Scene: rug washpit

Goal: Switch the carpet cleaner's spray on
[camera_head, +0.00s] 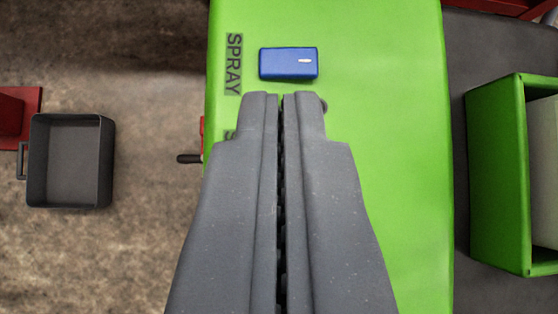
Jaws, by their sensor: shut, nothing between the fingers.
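The green top of the carpet cleaner (390,110) fills the middle of the view. A blue switch (285,63) with a small white mark near its right end sits on it, beside a label (233,64) reading SPRAY. My gripper (281,96) is shut and empty. Its fingertips lie just below the blue switch in the picture, apart from it by a small gap in the view; I cannot tell the height between them. The fingers hide part of the green top, including most of a second label (229,134) and most of a dark round part (323,103).
A dark grey open bin (109,160) stands on the mottled floor at left, next to a red object (12,115). A black handle (188,158) sticks out from the cleaner's left edge. A green open box (495,170) with a white roll or panel is at right.

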